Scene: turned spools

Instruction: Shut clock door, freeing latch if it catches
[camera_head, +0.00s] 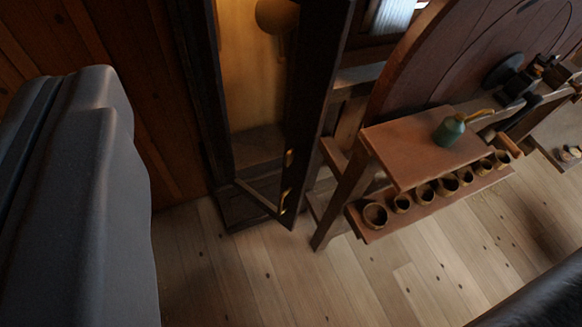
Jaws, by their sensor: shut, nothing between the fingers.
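The tall dark clock case (259,143) stands against the wood wall at upper centre, its lit interior showing. A round pendulum bob (276,14) hangs inside at the top. A dark upright panel (318,85), apparently the clock door, stands at the right of the opening, seen nearly edge-on and apparently open. Small brass fittings (284,201) sit low on its edge; I cannot tell whether one is the latch. My gripper's fingers do not show. A large grey rounded body, seemingly part of me, fills the left side, apart from the clock in the picture.
Right of the clock stands a wooden bench (413,150) with a green oil can (449,130) and a lower shelf of several small cups (424,193). A large wooden wheel (425,50) rises behind. Plank floor (300,285) in front is clear. A dark shape covers the bottom right corner.

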